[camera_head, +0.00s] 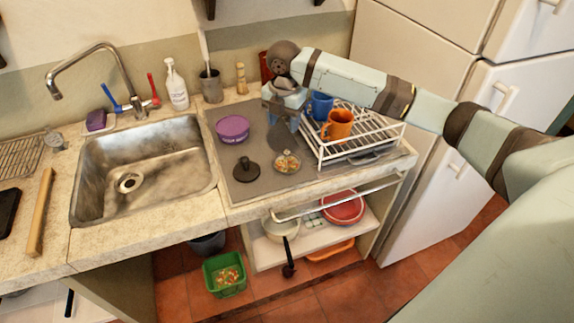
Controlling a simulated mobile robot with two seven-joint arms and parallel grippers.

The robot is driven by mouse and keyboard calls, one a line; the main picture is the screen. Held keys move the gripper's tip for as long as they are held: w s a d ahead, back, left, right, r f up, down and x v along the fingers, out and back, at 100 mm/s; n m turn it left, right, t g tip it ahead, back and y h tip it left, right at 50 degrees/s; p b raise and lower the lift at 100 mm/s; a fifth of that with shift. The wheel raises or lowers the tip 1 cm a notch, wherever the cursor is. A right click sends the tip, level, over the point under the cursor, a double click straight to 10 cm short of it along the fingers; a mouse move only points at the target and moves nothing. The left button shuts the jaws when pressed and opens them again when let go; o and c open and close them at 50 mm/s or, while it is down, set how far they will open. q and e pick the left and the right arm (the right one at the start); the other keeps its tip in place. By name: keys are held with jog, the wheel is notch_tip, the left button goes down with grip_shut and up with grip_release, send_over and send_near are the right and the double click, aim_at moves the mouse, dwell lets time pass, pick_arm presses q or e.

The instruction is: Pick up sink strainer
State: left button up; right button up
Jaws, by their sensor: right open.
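A small round metal strainer (287,162) holding colourful food scraps sits on the grey mat, which I take to be the sink strainer. My right gripper (282,138) points down just behind and above it, beside the dish rack. It is open, and I see nothing held in it. The exact gap between the fingers and the strainer is hard to judge. A dark round object with an upright knob (246,170) stands on the mat to the left of the strainer. My left gripper is not in view.
A purple bowl (233,128) lies behind the dark object. A white dish rack (350,155) with an orange mug (338,124) and a blue mug (320,105) stands close on the right. The sink (150,160) is left. A green bin (224,276) with scraps sits below.

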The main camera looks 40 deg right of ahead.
aim_at(287, 151)
jog(key=f, duration=0.7)
jog(key=shift+d+f, duration=0.3)
jog(key=shift+f, duration=0.05)
jog(key=shift+s+f+p, duration=0.15)
jog(key=shift+f+p, duration=0.15)
jog(key=shift+f, duration=2.45)
grip_shut()
